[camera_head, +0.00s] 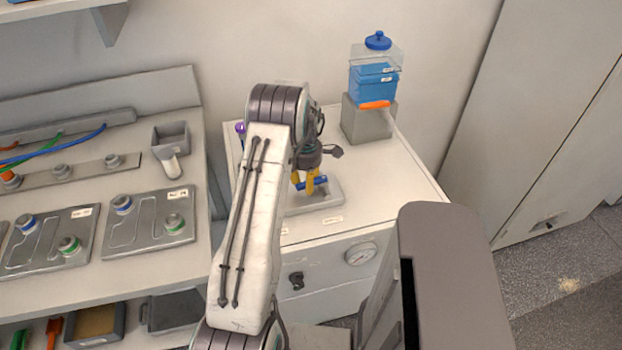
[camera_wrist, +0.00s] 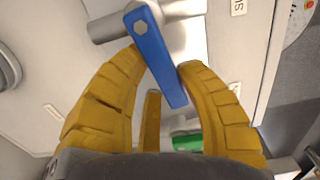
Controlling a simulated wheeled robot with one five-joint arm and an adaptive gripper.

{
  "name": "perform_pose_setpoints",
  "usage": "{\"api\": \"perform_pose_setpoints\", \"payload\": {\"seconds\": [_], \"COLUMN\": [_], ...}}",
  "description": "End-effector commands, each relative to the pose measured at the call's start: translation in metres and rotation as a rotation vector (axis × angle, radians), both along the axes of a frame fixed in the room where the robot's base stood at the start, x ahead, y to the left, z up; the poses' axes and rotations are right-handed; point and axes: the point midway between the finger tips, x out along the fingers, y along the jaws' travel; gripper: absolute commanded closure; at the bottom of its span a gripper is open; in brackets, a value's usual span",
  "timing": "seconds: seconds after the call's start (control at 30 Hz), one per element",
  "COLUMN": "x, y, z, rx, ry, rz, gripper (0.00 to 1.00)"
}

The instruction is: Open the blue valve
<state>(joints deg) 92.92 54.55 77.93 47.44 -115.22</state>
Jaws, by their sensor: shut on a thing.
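The blue valve is a flat blue lever handle (camera_wrist: 155,55) bolted to a grey metal body with pipe stubs (camera_wrist: 112,27). In the wrist view the lever runs slanted from the bolt at the top down between the fingers. In the head view my yellow gripper (camera_head: 309,181) and a bit of the blue lever (camera_head: 316,185) show above a grey plate (camera_head: 322,198) on the white cabinet. My arm hides most of the valve there.
A blue container (camera_head: 374,84) with an orange handle stands on a grey block (camera_head: 367,122) behind the valve. A gauge (camera_head: 361,253) and a black knob (camera_head: 296,281) are on the cabinet front. A bench with grey plates (camera_head: 150,222) is at left. A green part (camera_wrist: 187,142) lies beyond my fingers.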

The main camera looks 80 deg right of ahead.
Motion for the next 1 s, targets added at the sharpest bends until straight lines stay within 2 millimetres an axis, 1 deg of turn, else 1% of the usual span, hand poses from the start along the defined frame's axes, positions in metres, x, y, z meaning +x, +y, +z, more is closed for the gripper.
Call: {"api": "perform_pose_setpoints", "payload": {"seconds": [0.17, 0.4, 0.53, 0.7, 0.97, 1.0], "x": [-0.004, -0.013, -0.016, -0.018, -0.018, -0.018], "y": [0.006, 0.017, 0.022, 0.024, 0.025, 0.025], "z": [-0.002, -0.003, -0.002, -0.001, -0.001, -0.001], "rx": [0.004, 0.004, 0.005, 0.006, 0.008, 0.008], "ry": [-0.001, -0.001, -0.002, -0.002, -0.003, -0.003], "rz": [0.106, 0.374, 0.481, 0.547, 0.553, 0.553], "gripper": [0.77, 0.77, 0.77, 0.77, 0.77, 0.63]}}
